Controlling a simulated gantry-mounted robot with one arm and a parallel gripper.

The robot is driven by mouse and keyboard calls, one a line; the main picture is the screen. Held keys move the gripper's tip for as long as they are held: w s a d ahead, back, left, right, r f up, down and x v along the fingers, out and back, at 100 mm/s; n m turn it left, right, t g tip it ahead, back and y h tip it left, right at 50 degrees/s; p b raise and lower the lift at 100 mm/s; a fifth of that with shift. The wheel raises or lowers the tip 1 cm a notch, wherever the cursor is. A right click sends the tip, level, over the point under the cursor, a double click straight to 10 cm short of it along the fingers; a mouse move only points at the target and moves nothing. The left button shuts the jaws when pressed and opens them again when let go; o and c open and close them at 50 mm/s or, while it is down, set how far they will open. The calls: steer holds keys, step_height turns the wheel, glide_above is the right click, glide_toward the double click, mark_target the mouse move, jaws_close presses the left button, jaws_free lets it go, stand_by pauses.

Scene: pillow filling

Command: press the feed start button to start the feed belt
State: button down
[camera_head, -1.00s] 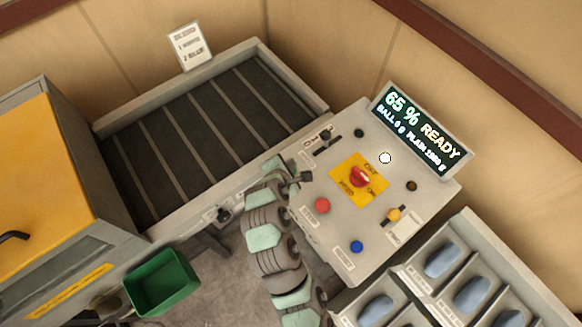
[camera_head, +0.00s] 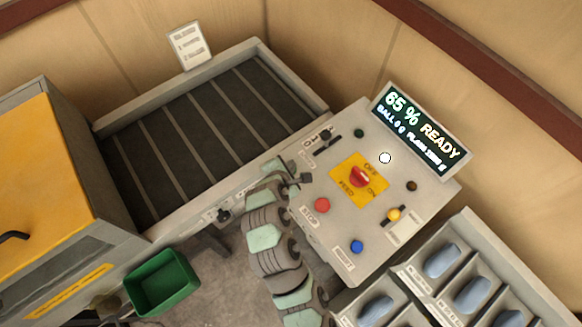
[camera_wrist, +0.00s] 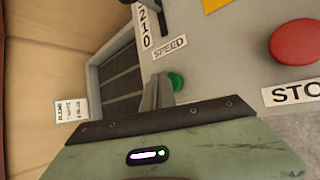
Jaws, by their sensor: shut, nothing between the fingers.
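The green button (camera_wrist: 176,81) sits on the grey control panel (camera_wrist: 215,58), below the SPEED label, in the wrist view. In the head view my gripper appears to hide it. My gripper (camera_wrist: 158,92) is shut and empty, its fingertips right beside the green button in the wrist view; I cannot tell whether they touch it. In the head view my gripper (camera_head: 304,178) is at the panel's left edge, above the red STOP button (camera_head: 322,205). The dark, slatted feed belt (camera_head: 190,130) lies to the left. The display (camera_head: 421,127) reads 65 % and READY.
A red knob on a yellow plate (camera_head: 345,175), a blue button (camera_head: 357,246), a yellow control (camera_head: 394,214) and a slider (camera_head: 327,144) share the panel. A tray of bluish-grey items (camera_head: 440,260) stands lower right. A green bin (camera_head: 162,282) is lower left.

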steer(key=shift+f, duration=0.6)
stand_by(0.9)
steer(key=shift+r+p, duration=0.6)
steer(key=shift+r, duration=0.35)
step_height(320, 180, up, 5)
steer(key=p, duration=0.3)
steer(key=shift+r+p, duration=0.1)
steer(key=shift+p, duration=0.25)
stand_by(0.5)
